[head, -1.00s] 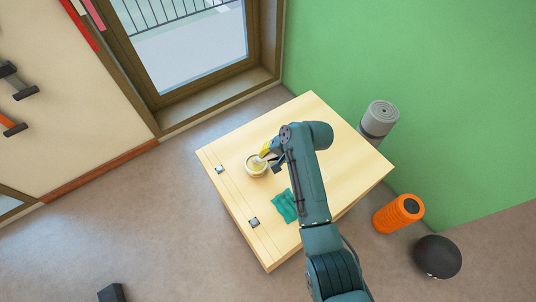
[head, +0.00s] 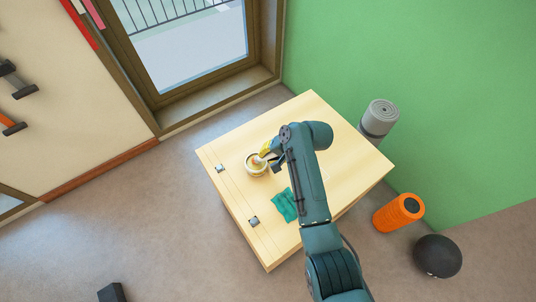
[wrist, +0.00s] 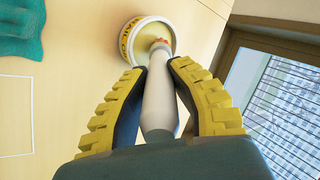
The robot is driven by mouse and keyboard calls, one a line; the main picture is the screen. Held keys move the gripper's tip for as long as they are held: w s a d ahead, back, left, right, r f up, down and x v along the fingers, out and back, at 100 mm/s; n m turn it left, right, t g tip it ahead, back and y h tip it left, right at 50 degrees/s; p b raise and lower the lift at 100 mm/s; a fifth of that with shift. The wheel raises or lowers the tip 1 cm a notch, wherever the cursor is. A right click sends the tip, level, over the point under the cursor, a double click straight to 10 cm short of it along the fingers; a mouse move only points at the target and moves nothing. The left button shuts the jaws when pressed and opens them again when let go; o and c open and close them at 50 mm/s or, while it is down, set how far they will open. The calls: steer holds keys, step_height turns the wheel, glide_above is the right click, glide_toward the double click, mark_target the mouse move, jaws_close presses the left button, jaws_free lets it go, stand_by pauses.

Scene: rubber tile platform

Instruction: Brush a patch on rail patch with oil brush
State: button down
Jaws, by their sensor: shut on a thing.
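My gripper (wrist: 160,105), with yellow ribbed finger pads, is shut on the pale handle of the oil brush (wrist: 157,100). The brush's reddish head end points into a round white tin (wrist: 128,38) with a yellow-orange label and pale yellow contents. Whether the bristles touch the contents I cannot tell. In the head view my gripper (head: 270,150) is beside the tin (head: 250,173) on the wooden platform. A thin white outline (wrist: 33,120) on the wood shows at the left of the wrist view; I cannot tell whether it marks the rail patch.
A crumpled teal cloth (head: 285,207) lies on the platform (head: 340,160) near the tin. Two small metal plates (head: 220,169) (head: 254,222) sit along its left edge. A grey roll (head: 379,118), an orange roller (head: 399,214) and a black ball (head: 437,257) stand right of it.

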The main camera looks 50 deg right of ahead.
step_height(320, 180, up, 7)
steer(key=p, duration=0.7)
steer(key=shift+p, duration=0.35)
stand_by(0.4)
